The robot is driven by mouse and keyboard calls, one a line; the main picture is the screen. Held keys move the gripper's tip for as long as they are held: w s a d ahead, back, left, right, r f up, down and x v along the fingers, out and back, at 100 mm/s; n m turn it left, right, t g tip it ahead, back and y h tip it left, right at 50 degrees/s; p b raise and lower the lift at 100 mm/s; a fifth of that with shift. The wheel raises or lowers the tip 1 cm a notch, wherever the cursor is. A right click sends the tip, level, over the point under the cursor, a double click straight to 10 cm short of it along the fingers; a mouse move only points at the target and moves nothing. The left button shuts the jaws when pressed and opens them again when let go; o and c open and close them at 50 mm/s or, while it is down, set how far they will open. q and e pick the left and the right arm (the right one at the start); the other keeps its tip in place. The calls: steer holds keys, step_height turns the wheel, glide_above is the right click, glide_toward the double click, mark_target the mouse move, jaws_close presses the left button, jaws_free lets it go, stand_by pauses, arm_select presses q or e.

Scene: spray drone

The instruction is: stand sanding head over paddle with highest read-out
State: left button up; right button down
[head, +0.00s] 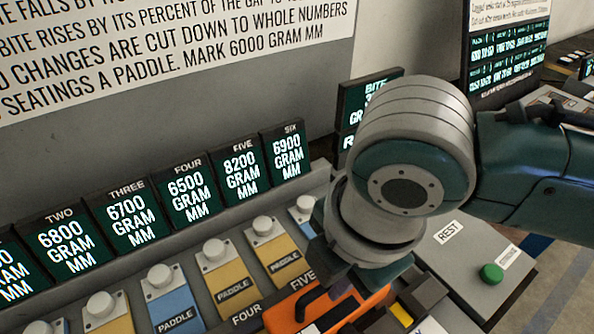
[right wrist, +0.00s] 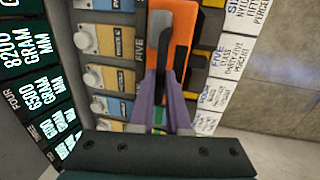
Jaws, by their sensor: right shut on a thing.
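Green-lit read-outs stand in a row in the head view: two 6800, three 6700 (head: 127,217), four 6500 (head: 190,190), five 8200 (head: 241,170), six 6900 (head: 287,151). Five is highest of those readable; the leftmost is cut off. My right gripper (right wrist: 165,112) is shut on the dark handle of the orange sanding head (head: 290,314), beside the FIVE label. I cannot tell whether the head is lifted. My left gripper is out of view.
Paddle four (head: 235,289) is yellow; a blue paddle (head: 175,313) lies to its left. A grey panel marked REST (head: 447,232) with a green button (head: 491,274) stands to the right. White printed tags (right wrist: 215,92) line the bench edge. My arm partly hides the bite read-out (head: 372,88).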

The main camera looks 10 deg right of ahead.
mark_target(329, 303)
steer(key=shift+f, duration=1.5)
steer(key=shift+f+b, duration=0.15)
steer(key=shift+b, duration=0.15)
steer(key=c, duration=0.9)
jaws_free()
